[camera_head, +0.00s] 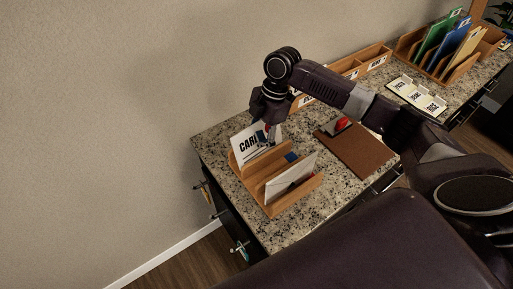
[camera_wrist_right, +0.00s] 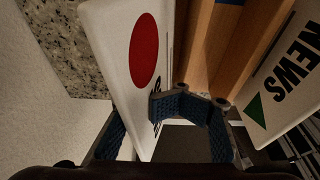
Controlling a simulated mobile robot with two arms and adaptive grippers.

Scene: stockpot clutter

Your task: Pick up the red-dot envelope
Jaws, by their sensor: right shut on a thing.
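The red-dot envelope is white with a large red dot and black lettering, filling the left middle of the right wrist view (camera_wrist_right: 120,50). In the head view (camera_head: 244,143) it shows the letters "CARI" at the back slot of a wooden sorter (camera_head: 256,192). My right gripper (camera_head: 268,133) is shut on its edge, with blue-padded fingers (camera_wrist_right: 145,130) on either side in the wrist view. Part of the envelope is hidden behind the fingers. I cannot tell if it is clear of the slot. My left gripper is not in view.
A white envelope (camera_head: 290,178) leans in the sorter's front slot; the wrist view shows a "NEWS" envelope with a green triangle (camera_wrist_right: 283,85). A brown board (camera_head: 357,152) and red object (camera_head: 342,124) lie to the right. A file rack (camera_head: 455,62) stands farther right.

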